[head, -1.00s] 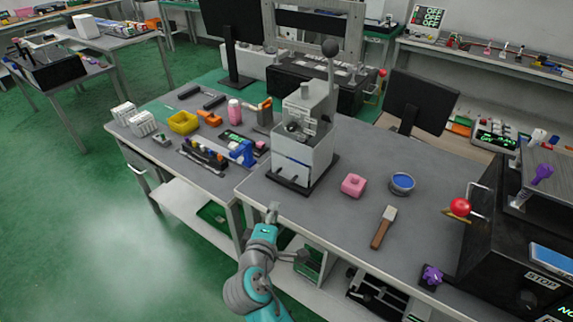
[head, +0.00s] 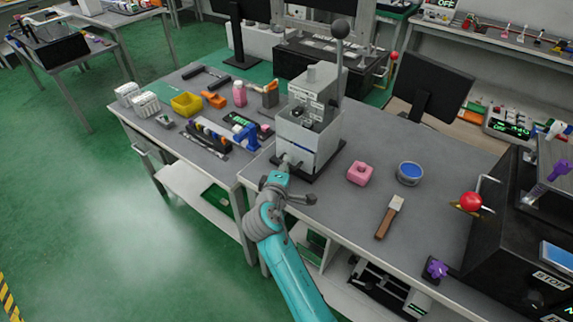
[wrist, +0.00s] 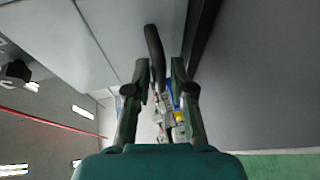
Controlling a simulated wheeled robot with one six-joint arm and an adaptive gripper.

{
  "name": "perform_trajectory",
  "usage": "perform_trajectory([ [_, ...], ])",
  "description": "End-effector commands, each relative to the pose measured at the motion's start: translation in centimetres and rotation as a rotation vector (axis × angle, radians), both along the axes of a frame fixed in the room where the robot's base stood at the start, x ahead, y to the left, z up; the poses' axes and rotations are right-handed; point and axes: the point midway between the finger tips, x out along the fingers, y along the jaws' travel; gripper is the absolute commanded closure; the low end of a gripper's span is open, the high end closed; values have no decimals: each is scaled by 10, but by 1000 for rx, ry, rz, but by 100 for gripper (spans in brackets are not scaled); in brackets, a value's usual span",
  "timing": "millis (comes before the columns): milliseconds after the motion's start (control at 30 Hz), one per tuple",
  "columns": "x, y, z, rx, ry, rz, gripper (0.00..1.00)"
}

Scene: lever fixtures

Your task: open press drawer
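The press (head: 318,142) is a light grey box on a dark base, with an upright lever ending in a dark ball knob (head: 340,28). Its lower front, where the drawer sits, is partly hidden behind my gripper (head: 287,166) in the head view. In the wrist view a dark curved handle (wrist: 153,42) stands out from the pale grey front panel (wrist: 118,25). My gripper (wrist: 160,65) is open, with the handle's near end between its fingers, closer to the left finger. I cannot tell whether either finger touches it. No gap around the drawer shows.
A pink block (head: 360,173), a blue-topped round container (head: 409,172) and a brush-like tool (head: 389,217) lie right of the press. A yellow bin (head: 187,104) and several tools lie left. A black machine (head: 515,235) stands at right.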

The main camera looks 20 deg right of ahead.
Motion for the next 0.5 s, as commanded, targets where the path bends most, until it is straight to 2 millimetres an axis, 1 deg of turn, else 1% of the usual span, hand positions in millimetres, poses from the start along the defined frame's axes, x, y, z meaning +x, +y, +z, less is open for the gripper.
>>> perform_trajectory([
  [133,5,-3,-2,0,0,0,77],
  [367,5,-3,-2,0,0,0,77],
  [400,5,-3,-2,0,0,0,82],
  [467,5,-3,-2,0,0,0,97],
  [500,5,-3,-2,0,0,0,100],
])
